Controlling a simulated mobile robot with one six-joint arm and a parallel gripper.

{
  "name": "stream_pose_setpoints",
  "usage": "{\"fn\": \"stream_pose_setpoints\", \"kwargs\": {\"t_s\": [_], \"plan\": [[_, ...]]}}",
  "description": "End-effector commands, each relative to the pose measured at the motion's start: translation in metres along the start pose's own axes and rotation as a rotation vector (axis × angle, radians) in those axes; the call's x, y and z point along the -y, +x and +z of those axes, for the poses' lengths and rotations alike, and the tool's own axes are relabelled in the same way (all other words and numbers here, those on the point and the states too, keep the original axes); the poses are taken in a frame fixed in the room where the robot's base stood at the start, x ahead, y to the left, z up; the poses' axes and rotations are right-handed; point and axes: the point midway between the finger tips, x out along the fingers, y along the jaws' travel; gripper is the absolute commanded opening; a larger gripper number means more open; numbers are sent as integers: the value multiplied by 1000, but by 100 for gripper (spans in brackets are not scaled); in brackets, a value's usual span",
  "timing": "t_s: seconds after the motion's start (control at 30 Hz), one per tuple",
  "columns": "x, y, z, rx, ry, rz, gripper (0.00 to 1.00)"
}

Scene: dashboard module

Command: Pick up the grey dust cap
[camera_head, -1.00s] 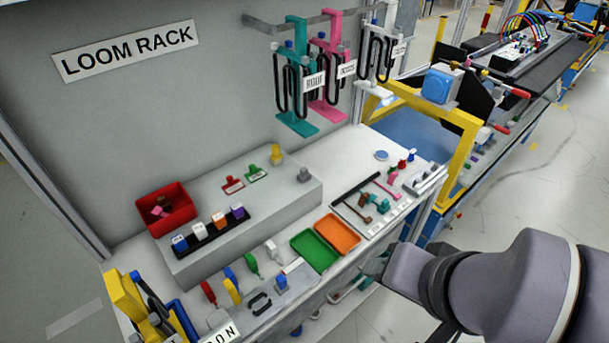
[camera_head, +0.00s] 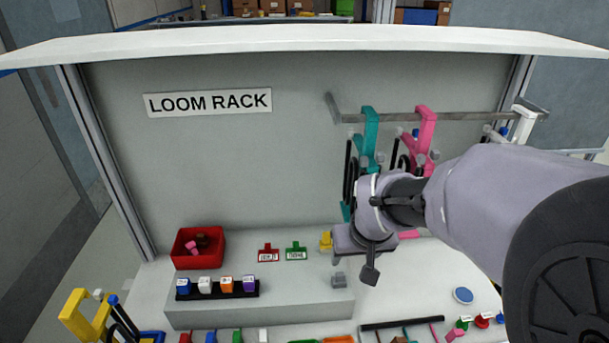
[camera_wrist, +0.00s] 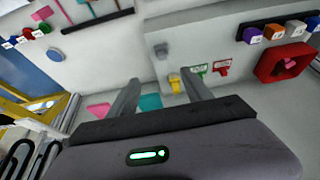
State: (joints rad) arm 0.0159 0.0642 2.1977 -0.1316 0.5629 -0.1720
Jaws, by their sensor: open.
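The grey dust cap appears to be the small grey piece (camera_head: 338,279) on the right end of the raised step. It also shows in the wrist view (camera_wrist: 161,50), beyond my fingertips and roughly in line with the gap between them. My gripper (camera_head: 357,258) is above the right end of the step, close to the grey piece in the head view. In the wrist view my gripper (camera_wrist: 160,77) has its two fingers apart with nothing held between them. I cannot tell its exact height above the piece.
A yellow piece (camera_head: 326,240) stands just behind the grey one. Red (camera_head: 268,253) and green (camera_head: 296,252) tagged pieces lie to the left, with a red bin (camera_head: 198,262) beyond. Teal (camera_head: 369,130) and pink (camera_head: 426,125) hangers are close behind my arm.

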Motion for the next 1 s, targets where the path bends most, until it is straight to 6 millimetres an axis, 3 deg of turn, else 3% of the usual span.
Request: {"fn": "stream_pose_setpoints", "kwargs": {"t_s": [0.1,0.3,0.57,0.77,0.97,1.0], "plan": [[0,43,5,6,1,0,58],[0,96,5,4,1,0,58],[2,122,5,3,3,-1,58],[4,161,7,3,4,0,58],[4,160,5,1,3,0,58],[4,160,5,1,3,0,52]]}}
